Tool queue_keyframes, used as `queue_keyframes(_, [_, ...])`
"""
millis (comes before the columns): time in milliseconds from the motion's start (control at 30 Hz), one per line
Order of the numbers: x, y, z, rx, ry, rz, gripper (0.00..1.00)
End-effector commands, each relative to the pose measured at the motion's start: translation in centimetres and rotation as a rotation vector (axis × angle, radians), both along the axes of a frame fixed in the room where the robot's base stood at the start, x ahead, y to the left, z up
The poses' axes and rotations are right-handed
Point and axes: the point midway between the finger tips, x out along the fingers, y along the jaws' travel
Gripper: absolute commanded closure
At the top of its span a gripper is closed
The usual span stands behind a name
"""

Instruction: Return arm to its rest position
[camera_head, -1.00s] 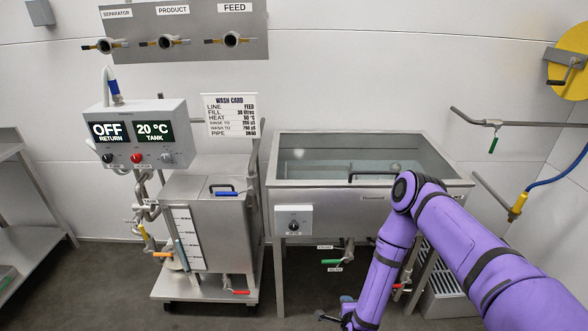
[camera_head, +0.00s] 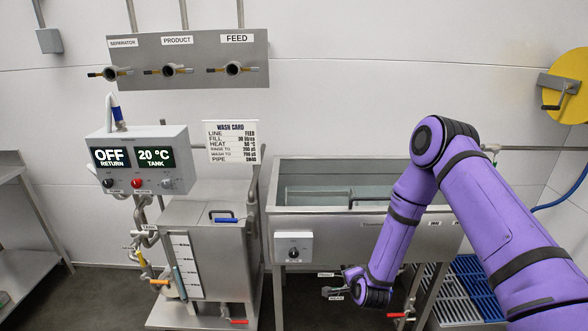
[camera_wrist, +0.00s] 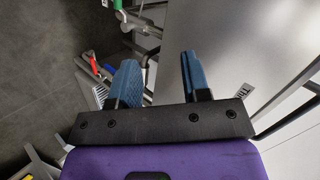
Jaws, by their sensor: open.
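My purple arm (camera_head: 487,215) comes in from the lower right in the head view, with its elbow raised in front of the steel sink tank. The forearm hangs down to the wrist below the tank's front edge. My gripper (camera_wrist: 158,85) shows in the wrist view with two blue-padded fingers apart and nothing between them. In the head view the gripper end is small and partly hidden by the wrist.
The steel sink tank (camera_head: 330,222) stands close behind my arm. A wheeled tank cart (camera_head: 205,255) with a control box (camera_head: 137,160) is at the left. A red-handled valve (camera_head: 398,315) sits low beside my arm. Open floor (camera_head: 95,295) lies at lower left.

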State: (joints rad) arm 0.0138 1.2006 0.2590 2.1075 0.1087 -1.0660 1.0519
Motion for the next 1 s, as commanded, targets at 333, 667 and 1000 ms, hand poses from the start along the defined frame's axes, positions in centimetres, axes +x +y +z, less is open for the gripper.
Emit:
queue_keyframes(333, [3.1, -1.3, 12.3, -0.165, 0.027, 0.173, 0.57])
queue_keyframes(667, [2.4, -3.0, 23.4, -0.324, 0.064, 0.318, 0.57])
queue_keyframes(1000, [-1.5, -5.1, 34.0, -0.48, 0.109, 0.451, 0.57])
